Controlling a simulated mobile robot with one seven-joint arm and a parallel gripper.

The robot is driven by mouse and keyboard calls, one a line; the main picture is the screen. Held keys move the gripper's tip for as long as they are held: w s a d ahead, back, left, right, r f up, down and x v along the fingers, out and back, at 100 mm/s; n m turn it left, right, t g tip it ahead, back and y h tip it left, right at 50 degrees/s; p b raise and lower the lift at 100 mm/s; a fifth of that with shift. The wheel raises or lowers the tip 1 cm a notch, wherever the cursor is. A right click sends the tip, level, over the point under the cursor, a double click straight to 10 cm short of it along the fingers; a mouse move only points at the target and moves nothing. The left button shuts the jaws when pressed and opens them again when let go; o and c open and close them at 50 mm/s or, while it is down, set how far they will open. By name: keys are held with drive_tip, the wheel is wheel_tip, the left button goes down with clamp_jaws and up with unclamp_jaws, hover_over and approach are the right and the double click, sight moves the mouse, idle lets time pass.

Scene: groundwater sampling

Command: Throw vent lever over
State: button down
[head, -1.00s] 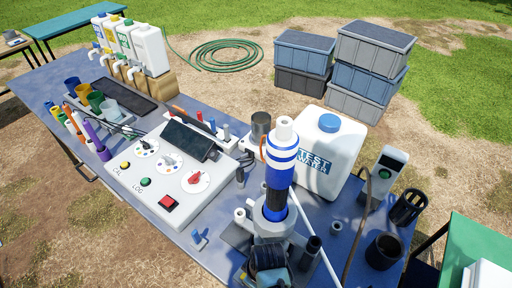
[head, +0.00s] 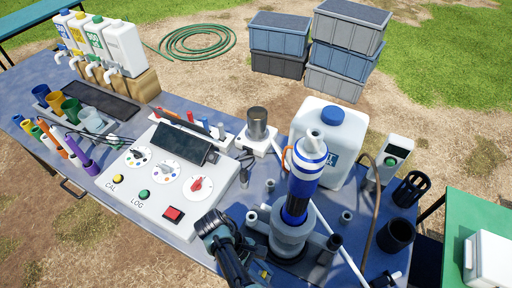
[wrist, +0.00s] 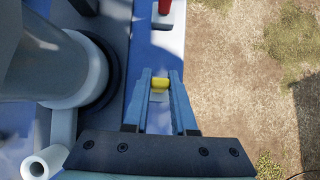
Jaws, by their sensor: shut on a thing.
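My gripper (wrist: 160,82) shows in the wrist view with its two blue-grey fingers on either side of a small yellow piece (wrist: 160,98). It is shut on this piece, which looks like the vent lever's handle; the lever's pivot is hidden. The piece is low over the blue table, beside a big grey cylinder (wrist: 35,60). In the head view my arm comes in at the bottom middle, left of the upright blue-and-white cylinder (head: 306,165) in its grey collar (head: 290,235). The fingertips are hard to make out there.
A control box (head: 150,200) with dials and a red button (head: 173,214) stands left of my arm. A white water container (head: 328,130) stands behind the cylinder. A red piece on a white base (wrist: 165,7) lies beyond my fingertips. The table's edge runs close on the right in the wrist view.

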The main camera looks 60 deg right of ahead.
drive_tip(key=shift+w, duration=0.2)
idle(0.4)
drive_tip(key=c, duration=0.7)
unclamp_jaws()
drive_tip(key=p+v, duration=0.2)
drive_tip(key=v, duration=1.1)
drive_tip(key=shift+w+f, duration=0.2)
